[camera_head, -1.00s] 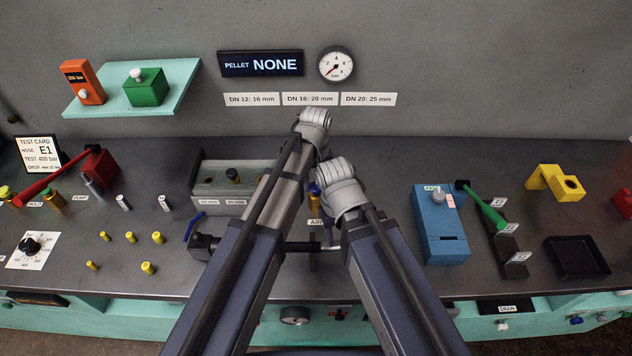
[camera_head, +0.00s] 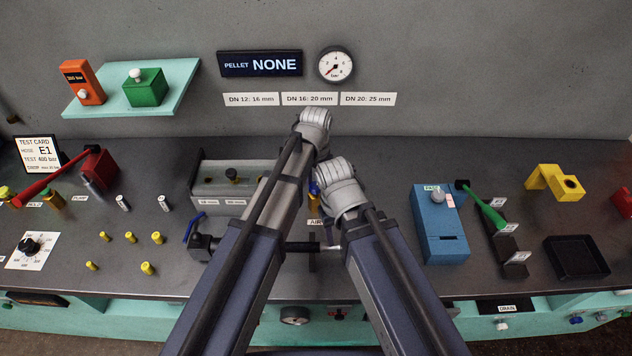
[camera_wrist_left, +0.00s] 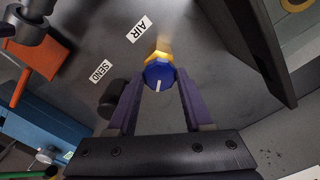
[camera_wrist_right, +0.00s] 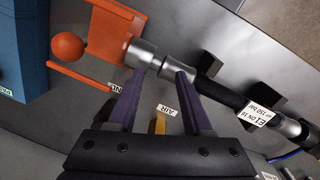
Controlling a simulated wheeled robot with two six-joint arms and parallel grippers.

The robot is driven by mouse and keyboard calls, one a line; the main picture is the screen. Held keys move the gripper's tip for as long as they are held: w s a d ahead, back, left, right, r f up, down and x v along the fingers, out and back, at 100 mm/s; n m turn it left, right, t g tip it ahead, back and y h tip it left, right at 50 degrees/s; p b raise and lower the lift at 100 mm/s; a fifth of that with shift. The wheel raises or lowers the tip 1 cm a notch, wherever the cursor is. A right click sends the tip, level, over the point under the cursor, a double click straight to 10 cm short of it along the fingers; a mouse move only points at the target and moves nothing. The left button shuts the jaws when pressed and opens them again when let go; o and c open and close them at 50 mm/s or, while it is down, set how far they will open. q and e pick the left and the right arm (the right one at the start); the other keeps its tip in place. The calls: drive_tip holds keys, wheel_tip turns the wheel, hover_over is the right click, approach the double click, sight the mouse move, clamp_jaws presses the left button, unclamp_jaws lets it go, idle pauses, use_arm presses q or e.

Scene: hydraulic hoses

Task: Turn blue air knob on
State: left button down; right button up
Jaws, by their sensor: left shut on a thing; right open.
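The blue air knob (camera_wrist_left: 159,72) has a white mark and sits on a yellow base (camera_wrist_left: 157,56) beside the AIR label (camera_wrist_left: 139,29). In the left wrist view, my left gripper (camera_wrist_left: 159,79) has its two purple fingers closed on the knob's sides. In the head view, the knob (camera_head: 314,187) shows only partly between my arms, and my left fingers are hidden. In the right wrist view, my right gripper (camera_wrist_right: 158,80) is open, its fingertips by the silver fitting (camera_wrist_right: 143,56) of a black hose (camera_wrist_right: 225,94).
An orange holder (camera_wrist_right: 110,28) with an orange ball (camera_wrist_right: 67,47) is near the hose fitting. A blue box (camera_head: 437,225) and green lever (camera_head: 484,207) stand right of my arms. A grey block (camera_head: 222,182) is at left. The gauge (camera_head: 336,66) is on the wall.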

sight(316, 185)
use_arm(q)
drive_tip(key=m, duration=0.3)
drive_tip(key=shift+m, duration=2.2)
drive_tip(key=shift+c, duration=1.5)
unclamp_jaws()
drive_tip(key=shift+r, duration=0.15)
use_arm(e)
drive_tip(key=shift+r, duration=0.15)
use_arm(q)
wheel_tip(316, 185, up, 8)
drive_tip(key=p, duration=0.8)
drive_tip(key=shift+f, duration=0.2)
use_arm(e)
wheel_tip(316, 185, up, 8)
drive_tip(key=shift+f, duration=0.25)
